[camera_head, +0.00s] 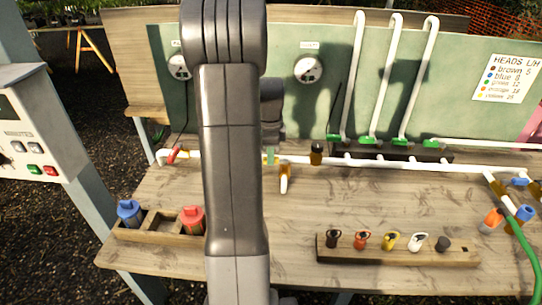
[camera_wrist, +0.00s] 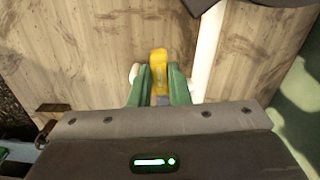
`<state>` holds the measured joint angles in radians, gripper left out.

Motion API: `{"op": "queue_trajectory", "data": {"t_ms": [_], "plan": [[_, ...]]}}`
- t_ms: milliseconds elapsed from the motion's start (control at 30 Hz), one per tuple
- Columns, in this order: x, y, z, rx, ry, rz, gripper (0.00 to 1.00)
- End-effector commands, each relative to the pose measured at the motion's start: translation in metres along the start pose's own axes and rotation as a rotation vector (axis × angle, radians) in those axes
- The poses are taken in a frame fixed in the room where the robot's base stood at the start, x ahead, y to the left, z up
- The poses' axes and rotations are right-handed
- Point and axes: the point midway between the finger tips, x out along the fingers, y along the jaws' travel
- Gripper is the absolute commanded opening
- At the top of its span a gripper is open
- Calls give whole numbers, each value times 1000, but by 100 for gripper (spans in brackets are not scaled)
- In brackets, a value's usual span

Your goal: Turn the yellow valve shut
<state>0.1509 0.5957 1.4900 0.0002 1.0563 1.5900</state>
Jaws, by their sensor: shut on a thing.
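The yellow valve handle (camera_wrist: 159,65) sits between the two green fingers of my gripper (camera_wrist: 161,86) in the wrist view. The fingers are shut on it, one on each side. In the head view, a yellow-orange valve part (camera_head: 284,172) shows on a short stub in front of the white pipe, just right of my arm. A green finger of my gripper (camera_head: 270,156) shows beside it, and my arm hides most of the rest. The valve body is largely hidden under the fingers in the wrist view. I cannot tell the handle's exact angle.
The white pipe (camera_wrist: 207,50) runs close beside the fingers. A red-handled valve (camera_head: 174,155) is at the left pipe end and a dark-topped fitting (camera_head: 316,153) to the right. A wooden rack (camera_head: 330,253) of coloured heads stands at the front. The bench middle is clear.

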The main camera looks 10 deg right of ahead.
Motion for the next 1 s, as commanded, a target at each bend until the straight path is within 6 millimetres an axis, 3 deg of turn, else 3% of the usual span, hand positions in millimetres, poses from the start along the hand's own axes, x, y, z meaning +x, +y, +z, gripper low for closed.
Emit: {"op": "queue_trajectory", "data": {"t_ms": [300,800,833,900,933,1000], "plan": [[-1,-6,-1,108,1,-3,0],[-1,-7,-1,126,0,-4,0],[-1,-7,-1,126,0,-4,20],[-1,-7,-1,126,0,-4,34],[-1,-7,-1,126,0,-3,38],[-1,-6,-1,126,0,-3,38]]}}
